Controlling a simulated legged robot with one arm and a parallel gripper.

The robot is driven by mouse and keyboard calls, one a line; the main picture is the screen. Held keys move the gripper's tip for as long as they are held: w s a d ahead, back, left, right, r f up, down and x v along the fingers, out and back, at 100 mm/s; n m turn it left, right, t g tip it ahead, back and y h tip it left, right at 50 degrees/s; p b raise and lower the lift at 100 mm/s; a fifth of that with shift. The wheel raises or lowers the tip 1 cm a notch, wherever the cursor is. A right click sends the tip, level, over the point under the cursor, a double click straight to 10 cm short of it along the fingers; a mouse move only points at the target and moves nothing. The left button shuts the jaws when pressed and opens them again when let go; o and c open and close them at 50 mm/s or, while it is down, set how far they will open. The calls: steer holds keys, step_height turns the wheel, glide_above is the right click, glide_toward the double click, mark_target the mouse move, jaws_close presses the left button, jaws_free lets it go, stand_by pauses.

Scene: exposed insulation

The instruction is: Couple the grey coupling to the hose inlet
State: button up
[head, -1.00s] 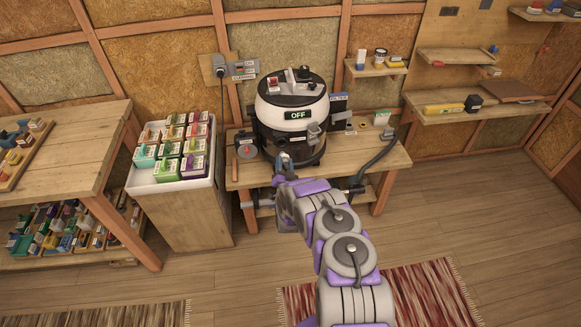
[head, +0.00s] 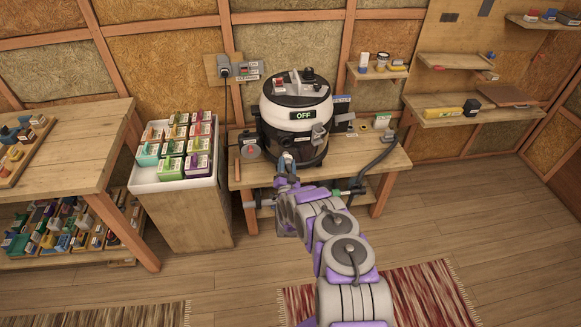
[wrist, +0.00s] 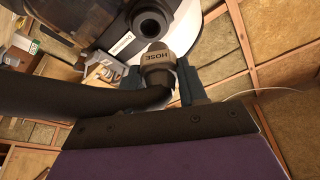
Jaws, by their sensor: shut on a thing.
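In the wrist view, my gripper (wrist: 165,82) is shut on the grey coupling (wrist: 157,62), a collar marked HOSE. A thick black hose (wrist: 60,98) bends away from it to the left. The round black hose inlet (wrist: 151,23) on the cleaner's body is just beyond the coupling's end. They look close and roughly in line; I cannot tell whether they touch. In the head view, my gripper (head: 286,163) is at the lower front of the cleaner (head: 290,118), whose display reads OFF. My arm and gripper hide the coupling and inlet there.
The cleaner stands on a wooden bench (head: 375,165). The black hose (head: 377,163) also curves at the bench's right. A white bin of cartons (head: 172,186) stands left of the bench. A wall socket panel (head: 232,70) is behind. The floor at right is clear.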

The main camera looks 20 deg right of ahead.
mark_target(289, 155)
steer(key=shift+w+d, duration=0.1)
steer(key=shift+w, duration=0.35)
steer(key=w+d+b, duration=0.2)
steer(key=w+d, duration=0.1)
steer(key=shift+w+f, duration=0.2)
steer(key=shift+a+r, duration=0.15)
steer(key=shift+a, duration=0.6)
steer(key=shift+w+r, duration=0.1)
steer(key=shift+r, duration=0.05)
steer(key=shift+d+p, duration=0.2)
steer(key=shift+p, duration=0.15)
steer(key=shift+d, duration=0.45)
